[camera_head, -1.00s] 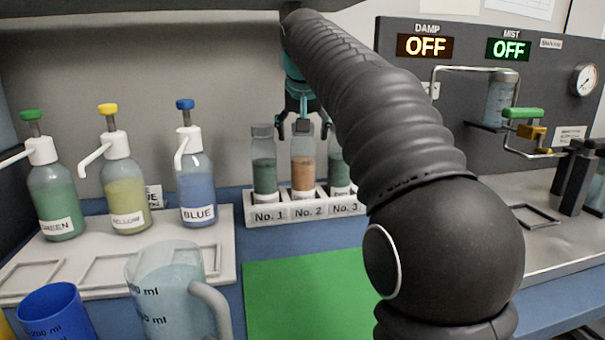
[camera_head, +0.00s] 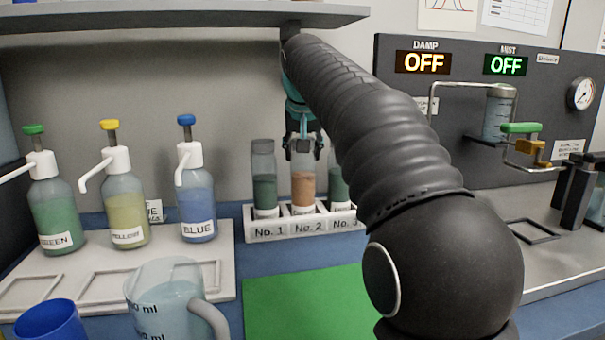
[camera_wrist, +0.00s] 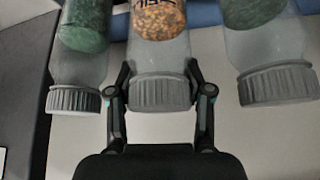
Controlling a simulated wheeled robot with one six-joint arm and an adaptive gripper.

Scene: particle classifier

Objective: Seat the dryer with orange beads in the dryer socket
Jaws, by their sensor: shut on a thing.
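The dryer with orange beads (camera_head: 303,188) stands upright in the No. 2 place of the white rack (camera_head: 262,234). My gripper (camera_head: 304,147) is at its top. In the wrist view my gripper (camera_wrist: 160,98) has one finger on each side of the grey ribbed cap of the orange-bead dryer (camera_wrist: 160,62), shut on it. Dryers with green beads stand on either side, at No. 1 (camera_head: 265,190) and at No. 3 (camera_head: 338,185), the latter partly hidden by my arm. I cannot clearly identify the dryer socket.
Green, yellow and blue pump bottles (camera_head: 196,195) stand on a pale tray at left. A clear jug (camera_head: 165,300) and a blue cup (camera_head: 50,322) are in front. A green mat (camera_head: 305,300) lies clear. The panel (camera_head: 465,110) at right carries a clamp with a green handle (camera_head: 521,128); both its displays read OFF.

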